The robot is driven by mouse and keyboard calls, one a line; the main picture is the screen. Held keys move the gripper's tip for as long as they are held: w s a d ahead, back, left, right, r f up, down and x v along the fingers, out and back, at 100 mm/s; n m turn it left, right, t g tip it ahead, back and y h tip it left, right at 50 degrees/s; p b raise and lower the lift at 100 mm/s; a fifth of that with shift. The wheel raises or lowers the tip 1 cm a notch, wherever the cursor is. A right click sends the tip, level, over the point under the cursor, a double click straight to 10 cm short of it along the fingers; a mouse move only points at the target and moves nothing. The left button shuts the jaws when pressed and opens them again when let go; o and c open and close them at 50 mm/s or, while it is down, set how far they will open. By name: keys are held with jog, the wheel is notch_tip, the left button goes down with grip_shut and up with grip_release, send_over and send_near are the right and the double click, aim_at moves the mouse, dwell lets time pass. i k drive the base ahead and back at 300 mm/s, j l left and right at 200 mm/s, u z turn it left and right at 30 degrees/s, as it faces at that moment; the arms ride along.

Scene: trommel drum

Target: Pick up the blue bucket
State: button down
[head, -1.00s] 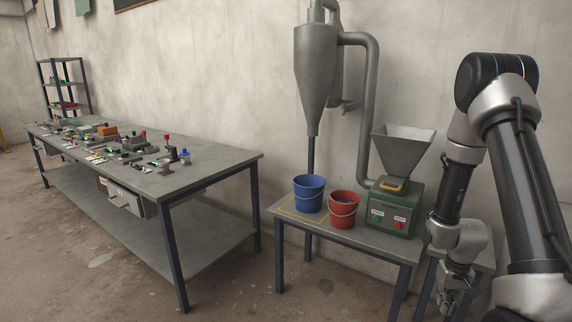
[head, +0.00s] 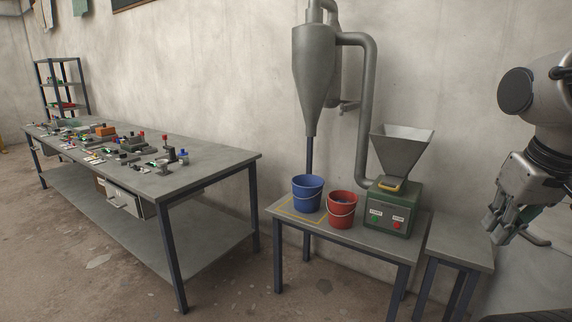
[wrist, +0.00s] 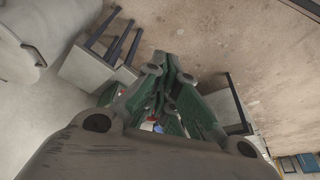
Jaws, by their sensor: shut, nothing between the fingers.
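The blue bucket (head: 308,194) stands upright on the small grey table (head: 287,217), inside a yellow outline, in the head view. A red bucket (head: 341,209) stands close to its right. My gripper (head: 497,236) is at the right of the head view, well to the right of both buckets and beyond the green machine. It is shut and empty. In the wrist view my gripper's fingers (wrist: 172,75) fill the middle and hide much of what lies behind. A small patch of blue and red shows between them, too small to tell apart surely.
A green machine with a grey hopper (head: 402,150) stands right of the red bucket. A lower grey stand (head: 460,250) is beside it. A cyclone with a pipe (head: 316,75) rises behind the buckets. A long cluttered workbench (head: 215,165) stands at left, with open floor before it.

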aim_at(306, 188)
jog(key=i+l+u, duration=0.1)
jog(key=i+u, duration=0.25)
jog(key=i, duration=1.8)
